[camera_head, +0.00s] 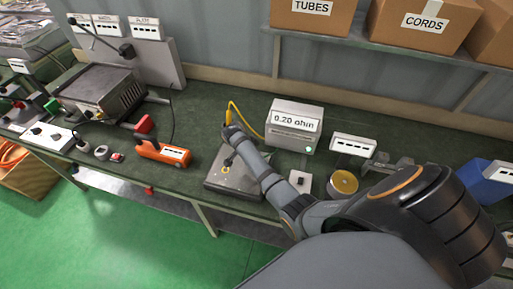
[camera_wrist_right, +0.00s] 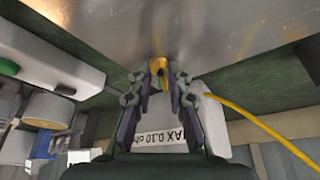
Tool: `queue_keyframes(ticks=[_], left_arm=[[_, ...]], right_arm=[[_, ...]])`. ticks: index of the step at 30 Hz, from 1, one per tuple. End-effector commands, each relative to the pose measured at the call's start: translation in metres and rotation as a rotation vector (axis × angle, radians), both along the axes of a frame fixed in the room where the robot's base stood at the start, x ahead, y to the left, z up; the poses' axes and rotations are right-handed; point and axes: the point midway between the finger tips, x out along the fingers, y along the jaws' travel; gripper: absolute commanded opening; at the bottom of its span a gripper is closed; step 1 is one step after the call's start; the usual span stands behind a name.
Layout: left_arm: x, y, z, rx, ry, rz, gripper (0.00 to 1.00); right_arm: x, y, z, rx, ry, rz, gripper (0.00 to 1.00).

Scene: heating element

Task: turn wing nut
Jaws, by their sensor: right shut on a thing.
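The grey metal heating-element plate (camera_head: 245,184) lies on the green bench top, and its shiny surface (camera_wrist_right: 215,25) fills the top of the wrist view. My right gripper (camera_head: 227,164) reaches down over it from the right. In the wrist view the fingertips of my right gripper (camera_wrist_right: 160,70) are closed on a small brass-coloured piece, seemingly the wing nut (camera_wrist_right: 158,64), close to the plate. The fingers hide much of the nut, so its angle is hard to tell. My left gripper is not in view.
A meter (camera_head: 293,127) reading 0.20 ohm stands behind the plate, with a yellow cable (camera_head: 246,118) running from it. An orange tool (camera_head: 163,152) lies to the left.

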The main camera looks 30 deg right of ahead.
Motion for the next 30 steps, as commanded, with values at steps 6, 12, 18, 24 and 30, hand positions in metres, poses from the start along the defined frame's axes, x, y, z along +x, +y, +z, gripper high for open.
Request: queue_keyframes(ticks=[6,12,18,24,30], left_arm=[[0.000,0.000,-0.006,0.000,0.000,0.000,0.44],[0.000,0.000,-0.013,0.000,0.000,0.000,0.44],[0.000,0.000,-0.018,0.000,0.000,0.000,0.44],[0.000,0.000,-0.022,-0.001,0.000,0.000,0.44],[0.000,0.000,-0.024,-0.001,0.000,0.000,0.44]], right_arm=[[0.004,-0.001,0.000,-0.002,-0.003,-0.202,0.00],[0.005,-0.002,0.000,-0.002,-0.003,-0.384,0.00],[0.006,-0.002,0.000,-0.001,-0.002,-0.533,0.00],[0.007,-0.002,0.000,0.000,-0.003,-0.640,0.00],[0.006,-0.003,0.000,-0.002,-0.001,-0.700,0.00]])
